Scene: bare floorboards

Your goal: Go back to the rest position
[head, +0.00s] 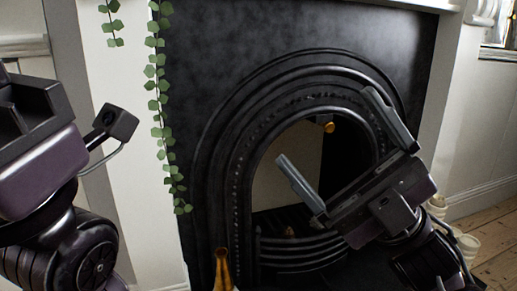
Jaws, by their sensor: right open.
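My right gripper (326,126) is in front of the arched opening of a black fireplace. Its two fingers stand wide apart, pointing up and to the left, with nothing between them. Its wrist comes in from the lower right. My left arm stands at the left edge, with a purple and black wrist part and a small black block on a bracket. The fingers of my left gripper do not show.
The black fireplace (230,50) with a grate (300,245) fills the middle. A leafy vine (158,100) hangs to its left. A gold-coloured object (222,272) stands low in front. Pale pots (466,246) sit at the right, beside bare floorboards (497,250).

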